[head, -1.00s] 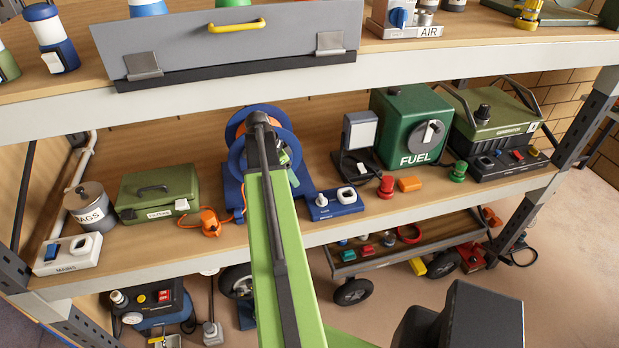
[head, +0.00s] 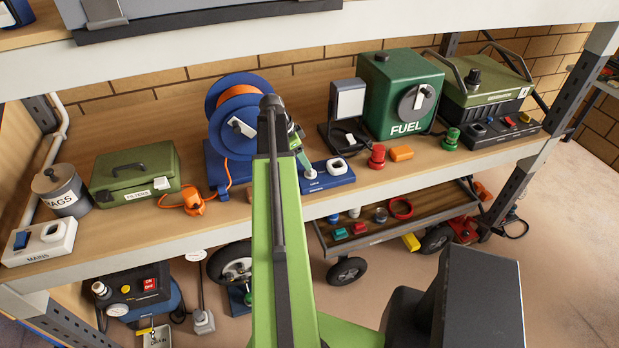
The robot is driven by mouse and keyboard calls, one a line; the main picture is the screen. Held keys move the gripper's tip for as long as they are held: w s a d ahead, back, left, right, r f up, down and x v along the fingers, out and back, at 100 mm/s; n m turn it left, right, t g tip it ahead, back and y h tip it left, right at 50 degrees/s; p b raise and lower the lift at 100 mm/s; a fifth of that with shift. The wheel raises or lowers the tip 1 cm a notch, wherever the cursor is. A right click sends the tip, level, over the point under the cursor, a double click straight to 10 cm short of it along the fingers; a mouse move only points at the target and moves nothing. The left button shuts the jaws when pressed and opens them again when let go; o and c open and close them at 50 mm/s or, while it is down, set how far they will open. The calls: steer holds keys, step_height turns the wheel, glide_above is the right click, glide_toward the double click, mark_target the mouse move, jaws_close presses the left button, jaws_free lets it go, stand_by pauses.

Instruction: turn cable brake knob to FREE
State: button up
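The blue cable reel (head: 213,108) with orange cable stands on the middle shelf. A dark round knob with a pale bar (head: 240,127) sits on its front; the bar slants down to the right. I cannot read any marks around it. My gripper (head: 299,146) is beyond the end of my green arm, just right of the reel and apart from the knob.
A blue switch panel (head: 334,181) lies right of the reel, close to my gripper. The green fuel tank (head: 392,90) stands farther right. An orange plug (head: 194,200) and a green filters box (head: 130,175) are to the left. The upper shelf edge (head: 200,55) runs above.

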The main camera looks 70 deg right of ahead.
mark_target(311, 172)
steer(key=b+x, duration=0.4)
steer(key=x, duration=0.2)
steer(key=shift+s+d+f, duration=0.1)
steer(key=shift+f, duration=0.15)
steer(key=shift+r, duration=0.1)
steer(key=c, duration=1.4)
